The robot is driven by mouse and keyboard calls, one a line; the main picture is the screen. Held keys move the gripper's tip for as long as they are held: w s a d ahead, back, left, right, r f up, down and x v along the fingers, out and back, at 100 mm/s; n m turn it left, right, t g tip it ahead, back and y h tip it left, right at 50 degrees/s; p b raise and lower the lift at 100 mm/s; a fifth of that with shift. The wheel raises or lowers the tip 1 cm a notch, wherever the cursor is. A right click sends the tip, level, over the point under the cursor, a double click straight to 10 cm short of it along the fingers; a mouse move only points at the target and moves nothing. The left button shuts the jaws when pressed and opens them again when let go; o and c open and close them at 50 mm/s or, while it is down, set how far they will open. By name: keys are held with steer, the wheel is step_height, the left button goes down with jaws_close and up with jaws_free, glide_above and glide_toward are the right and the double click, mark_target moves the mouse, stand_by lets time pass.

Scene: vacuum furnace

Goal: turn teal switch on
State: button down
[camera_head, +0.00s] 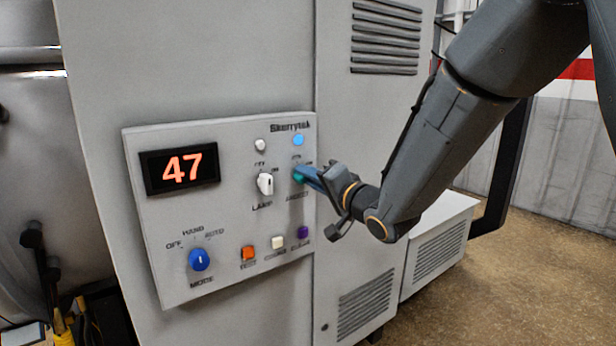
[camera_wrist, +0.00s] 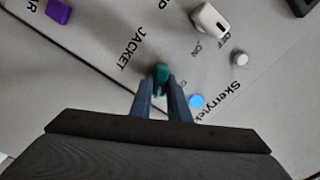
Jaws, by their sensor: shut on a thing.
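The teal switch (camera_head: 298,177) is a small rotary knob labelled JACKET on the right side of the grey control panel (camera_head: 225,118). My gripper (camera_head: 309,177) is at the panel, reaching in from the right, with its fingers shut on the teal switch. In the wrist view the teal switch (camera_wrist: 161,75) sits between the two blue-grey fingertips (camera_wrist: 161,88). The fingers hide part of the knob and of the markings around it, so I cannot read its position. A lit blue lamp (camera_head: 298,140) is just above the teal switch.
The white LAMP switch (camera_head: 265,184) is close on the left, with a pale unlit lamp (camera_head: 260,145) above. Below are purple (camera_head: 303,232), cream (camera_head: 278,242) and orange (camera_head: 248,253) buttons and the blue MODE knob (camera_head: 199,260). The display (camera_head: 180,168) reads 47.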

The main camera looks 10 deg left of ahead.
steer(key=c, duration=1.7)
jaws_free()
steer(key=shift+b+v, duration=1.15)
steer(key=shift+v, duration=2.8)
